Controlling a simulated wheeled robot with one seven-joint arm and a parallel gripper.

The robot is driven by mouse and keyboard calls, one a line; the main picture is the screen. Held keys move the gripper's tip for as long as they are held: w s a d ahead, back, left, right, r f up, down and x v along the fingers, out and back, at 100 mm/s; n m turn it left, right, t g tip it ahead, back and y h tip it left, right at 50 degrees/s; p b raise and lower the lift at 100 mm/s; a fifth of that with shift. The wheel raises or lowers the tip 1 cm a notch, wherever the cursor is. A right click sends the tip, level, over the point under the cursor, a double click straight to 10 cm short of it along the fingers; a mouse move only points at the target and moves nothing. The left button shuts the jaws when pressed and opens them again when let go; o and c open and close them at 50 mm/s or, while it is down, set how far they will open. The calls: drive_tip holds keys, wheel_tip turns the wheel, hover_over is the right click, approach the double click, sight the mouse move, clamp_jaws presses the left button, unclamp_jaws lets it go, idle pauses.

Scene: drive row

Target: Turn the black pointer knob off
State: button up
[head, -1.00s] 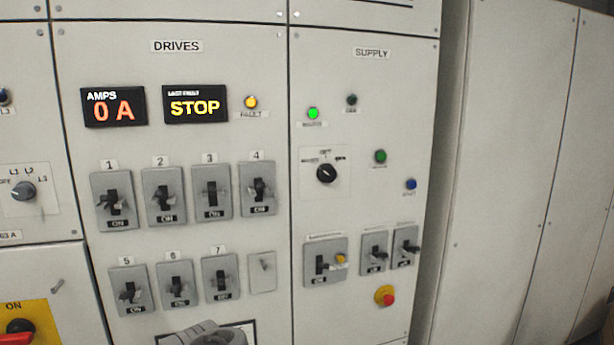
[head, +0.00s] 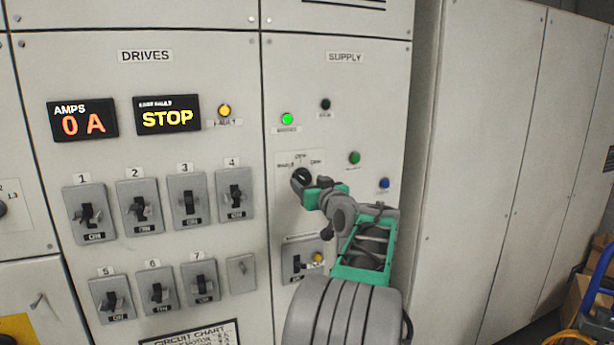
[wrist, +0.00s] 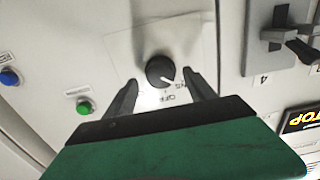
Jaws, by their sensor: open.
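The black pointer knob (head: 301,175) sits on a white plate in the SUPPLY panel, partly hidden by my gripper (head: 306,187) in the head view. In the wrist view the knob (wrist: 159,70) is round and black, with a white line pointing to the lower right. The label OFF (wrist: 177,98) shows upside down below it, and the line points to one side of it. My gripper (wrist: 159,78) is open, one finger on each side of the knob, with visible gaps. I cannot tell how deep the fingertips reach around it.
A green lamp (head: 287,119) is lit above the knob. A green button (head: 354,158) and a blue button (head: 384,183) are to its right. Numbered DRIVES switches (head: 235,194) are to the left.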

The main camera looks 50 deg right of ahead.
drive_tip(key=shift+x, duration=0.85)
drive_tip(key=shift+a, duration=0.1)
drive_tip(key=shift+c, duration=0.3)
drive_tip(key=c, duration=1.3)
drive_tip(key=shift+m, duration=0.3)
drive_tip(key=m+b, duration=0.1)
drive_tip(key=m, duration=0.2)
drive_tip(key=shift+b, duration=0.3)
drive_tip(key=m, duration=0.6)
drive_tip(key=shift+r, duration=0.1)
